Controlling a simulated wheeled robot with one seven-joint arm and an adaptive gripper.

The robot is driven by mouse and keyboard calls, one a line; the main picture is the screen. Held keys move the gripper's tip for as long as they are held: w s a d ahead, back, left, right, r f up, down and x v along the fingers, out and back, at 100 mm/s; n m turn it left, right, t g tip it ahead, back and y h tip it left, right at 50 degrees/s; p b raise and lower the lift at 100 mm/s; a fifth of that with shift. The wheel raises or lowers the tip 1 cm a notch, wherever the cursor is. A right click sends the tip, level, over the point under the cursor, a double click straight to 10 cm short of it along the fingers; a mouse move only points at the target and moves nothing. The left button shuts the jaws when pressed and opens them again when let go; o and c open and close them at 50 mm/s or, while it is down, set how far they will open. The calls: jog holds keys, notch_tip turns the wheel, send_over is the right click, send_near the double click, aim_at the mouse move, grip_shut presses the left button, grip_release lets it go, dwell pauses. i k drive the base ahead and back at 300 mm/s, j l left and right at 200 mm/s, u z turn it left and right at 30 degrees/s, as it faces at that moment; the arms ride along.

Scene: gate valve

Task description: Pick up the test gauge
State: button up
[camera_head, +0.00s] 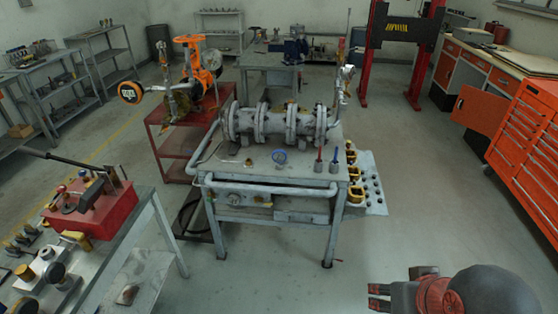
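A small round blue-rimmed piece (280,157) lies on top of the grey valve bench, in front of the flanged pipe body; it may be the test gauge, but it is too small to tell. A dark round-faced fitting (55,273) on the left bench also looks gauge-like. My gripper (376,297) is at the bottom right, pointing left over bare floor. It is well apart from the valve bench (270,183) and touches nothing that I can see. Its fingers are small and dark here, and their opening is unclear.
A red press-like unit (95,208) with a long lever stands on the left bench. A side rack (375,200) with yellow and dark parts adjoins the valve bench on its right. An orange tool cabinet (525,140) stands far right. The floor between them is clear.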

aim_at(279, 156)
jog(key=z, duration=1.4)
jog(key=u, duration=1.85)
jog(key=i+j+z, duration=0.15)
jog(key=i, duration=0.4)
jog(key=i+j+z, duration=0.1)
jog(key=i+j, duration=0.25)
jog(key=i, duration=0.25)
jog(key=i+j+z, duration=0.15)
jog(key=i+j, duration=0.15)
jog(key=i, duration=0.25)
jog(key=i+j+z, duration=0.15)
jog(key=i+j, duration=0.25)
jog(key=i, duration=0.1)
